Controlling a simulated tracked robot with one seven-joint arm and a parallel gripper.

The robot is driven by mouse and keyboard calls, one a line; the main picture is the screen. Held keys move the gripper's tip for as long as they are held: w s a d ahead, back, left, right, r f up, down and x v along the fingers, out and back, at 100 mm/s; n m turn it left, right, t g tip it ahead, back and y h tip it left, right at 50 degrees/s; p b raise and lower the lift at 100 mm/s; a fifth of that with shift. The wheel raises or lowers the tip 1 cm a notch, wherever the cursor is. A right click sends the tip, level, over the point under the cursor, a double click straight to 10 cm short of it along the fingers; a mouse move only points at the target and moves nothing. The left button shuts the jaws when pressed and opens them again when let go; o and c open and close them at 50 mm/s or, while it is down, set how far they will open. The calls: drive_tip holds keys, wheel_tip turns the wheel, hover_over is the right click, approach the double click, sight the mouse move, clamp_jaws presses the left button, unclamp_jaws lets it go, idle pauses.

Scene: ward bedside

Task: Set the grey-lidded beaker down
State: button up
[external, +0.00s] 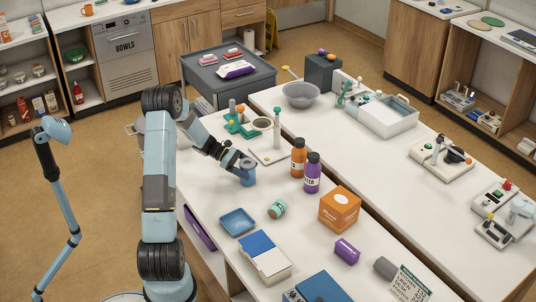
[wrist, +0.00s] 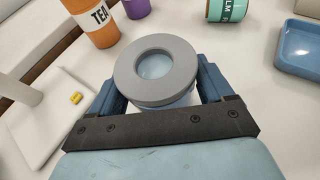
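The grey-lidded beaker (wrist: 125,72) is between the two blue fingers of my gripper (wrist: 160,88) in the wrist view. Its lid is a wide grey ring with a round opening in the middle. The fingers close on its sides under the lid, and the lid hides part of the contact.
An orange bottle (external: 298,158) and a purple bottle (external: 312,174) stand to the right. A white board (external: 268,157) lies behind. Bare tabletop is left and in front of the beaker.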

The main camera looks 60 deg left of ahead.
drive_tip(key=o, duration=0.3)
drive_tip(key=v, duration=1.2)
drive_tip(key=shift+r, duration=0.2)
